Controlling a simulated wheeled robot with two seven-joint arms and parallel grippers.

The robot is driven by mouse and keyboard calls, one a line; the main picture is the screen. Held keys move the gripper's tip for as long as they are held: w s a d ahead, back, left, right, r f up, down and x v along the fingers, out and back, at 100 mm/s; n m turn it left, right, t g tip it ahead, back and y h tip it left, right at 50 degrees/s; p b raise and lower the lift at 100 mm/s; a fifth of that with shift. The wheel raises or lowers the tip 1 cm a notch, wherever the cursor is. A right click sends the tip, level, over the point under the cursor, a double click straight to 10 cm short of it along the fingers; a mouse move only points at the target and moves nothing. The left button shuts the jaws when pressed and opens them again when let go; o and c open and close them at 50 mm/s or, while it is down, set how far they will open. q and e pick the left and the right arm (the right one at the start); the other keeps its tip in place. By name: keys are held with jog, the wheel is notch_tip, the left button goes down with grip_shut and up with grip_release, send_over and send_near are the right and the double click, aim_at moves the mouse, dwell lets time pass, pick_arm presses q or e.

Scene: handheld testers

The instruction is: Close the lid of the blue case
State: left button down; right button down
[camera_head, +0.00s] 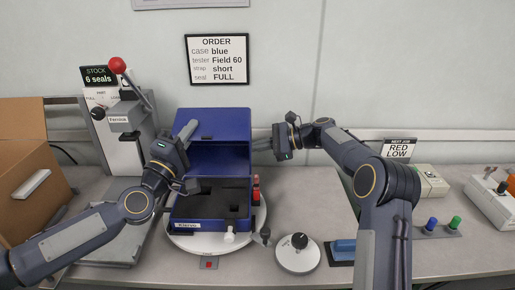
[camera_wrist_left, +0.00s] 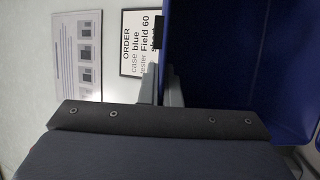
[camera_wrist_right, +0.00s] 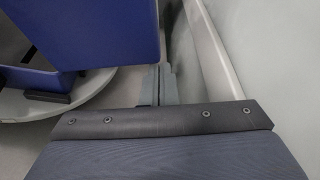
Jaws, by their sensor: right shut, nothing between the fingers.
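The blue case (camera_head: 207,205) stands open on a white turntable (camera_head: 258,218), its lid (camera_head: 225,125) raised upright at the back and its dark inside showing. My left gripper (camera_head: 188,130) is at the lid's left edge. In the left wrist view its fingers (camera_wrist_left: 160,88) stand slightly apart beside the blue lid (camera_wrist_left: 215,60); I cannot tell whether they grip it. My right gripper (camera_head: 262,144) is shut and empty, by the lid's right side. In the right wrist view its fingers (camera_wrist_right: 160,84) are together, apart from the blue lid (camera_wrist_right: 90,30).
A grey press with a red knob (camera_head: 117,65) and a cardboard box (camera_head: 30,165) stand at the left. A round white device (camera_head: 298,252) and a blue block (camera_head: 343,248) lie right of the turntable. The wall is close behind the lid.

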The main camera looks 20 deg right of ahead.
pick_arm(q)
jog(key=shift+f, duration=0.15)
pick_arm(e)
jog(key=shift+s+a+r+n, duration=0.1)
jog(key=shift+s+r+n, duration=0.05)
jog(key=shift+r, duration=0.3)
jog(key=shift+s+a+r+n, duration=0.1)
jog(key=shift+r+n, duration=0.05)
jog(key=shift+r, duration=0.25)
pick_arm(q)
jog(key=c, duration=1.6)
grip_release()
jog(key=shift+c, duration=0.2)
pick_arm(e)
jog(key=shift+d+f, duration=0.1)
